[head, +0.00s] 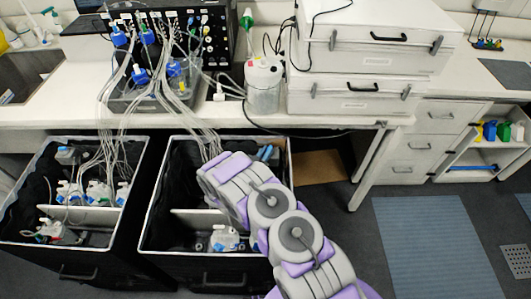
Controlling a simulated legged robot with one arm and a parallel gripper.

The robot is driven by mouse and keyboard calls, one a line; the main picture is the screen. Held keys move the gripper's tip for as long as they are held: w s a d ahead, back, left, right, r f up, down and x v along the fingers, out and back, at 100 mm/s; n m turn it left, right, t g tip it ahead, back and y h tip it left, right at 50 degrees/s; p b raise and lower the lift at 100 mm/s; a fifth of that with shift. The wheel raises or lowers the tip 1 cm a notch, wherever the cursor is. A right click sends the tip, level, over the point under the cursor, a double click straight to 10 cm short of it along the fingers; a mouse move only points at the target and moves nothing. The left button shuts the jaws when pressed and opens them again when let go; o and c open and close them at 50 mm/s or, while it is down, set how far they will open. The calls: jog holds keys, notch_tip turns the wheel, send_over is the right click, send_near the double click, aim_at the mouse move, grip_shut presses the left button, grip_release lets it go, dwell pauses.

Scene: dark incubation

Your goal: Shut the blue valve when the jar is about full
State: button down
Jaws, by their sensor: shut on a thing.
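A clear jar (263,97) with a white lid stands on the white bench, left of the stacked cases. A green-topped fitting rises behind its lid. Its fill level cannot be made out. Several blue caps or knobs (118,36) sit among the clear tubing at the back left; which one is the blue valve I cannot tell. My grey and purple arm (270,205) reaches up and left over the right black bin. My gripper cannot be made out, so its jaws and anything between them are hidden.
Two open black bins, left (22,190) and right (150,215), hold bottles and tubing below the bench. Clear tubes (185,110) hang from the bench into them. Stacked white cases (375,55) stand right of the jar. Floor at right with a blue-grey mat (430,245) is clear.

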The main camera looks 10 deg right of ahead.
jog(key=shift+w+a+r+h, duration=0.1)
jog(key=shift+h, duration=0.2)
jog(key=shift+w+a+m+g+h+p, duration=0.15)
jog(key=shift+m+g+h+p, duration=0.1)
jog(key=shift+m+g+h, duration=0.4)
jog(key=shift+w+a+m+g+h+p, duration=0.1)
jog(key=shift+m+g+h+p, duration=0.1)
jog(key=shift+m+g+h, duration=0.4)
jog(key=g, duration=0.1)
jog(key=m+g+b, duration=0.1)
jog(key=m+g+h, duration=0.1)
jog(key=shift+w+f+b, duration=0.2)
jog(key=shift+f+b, duration=0.05)
jog(key=shift+b, duration=0.1)
jog(key=shift+w+r+m+g+h+b, duration=0.15)
jog(key=shift+m+g+h+b, duration=0.5)
jog(key=shift+m+g+b, duration=0.6)
jog(key=shift+g, duration=0.5)
jog(key=shift+w+a+r+g+b, duration=0.1)
jog(key=shift+g+b, duration=0.25)
jog(key=shift+g, duration=0.15)
jog(key=c, duration=1.1)
grip_release()
jog(key=shift+t+p, duration=0.4)
jog(key=shift+t, duration=0.1)
